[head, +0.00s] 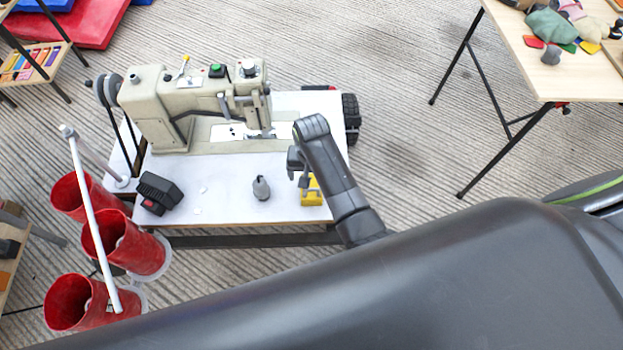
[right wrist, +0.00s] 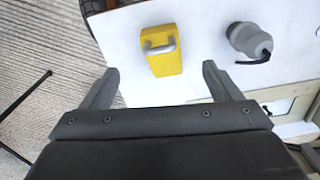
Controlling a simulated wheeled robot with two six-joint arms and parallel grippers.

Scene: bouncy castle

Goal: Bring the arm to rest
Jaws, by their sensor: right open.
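My right arm reaches in from the lower right in the head view, and its right gripper (head: 298,168) is over the front right part of the white sewing table (head: 225,180). In the right wrist view the right gripper (right wrist: 160,72) has its fingers spread apart with nothing held between them. A yellow block with a grey metal loop (head: 311,190) lies on the table just beyond the fingertips; it also shows in the right wrist view (right wrist: 165,62). My left gripper is not seen.
A beige sewing machine (head: 165,110) stands at the table's back. A small grey object (head: 261,187) and a black box-like device (head: 158,192) lie on the tabletop. Red cups (head: 120,243) hang at the left. Another table (head: 560,75) is at the upper right; bare floor lies between.

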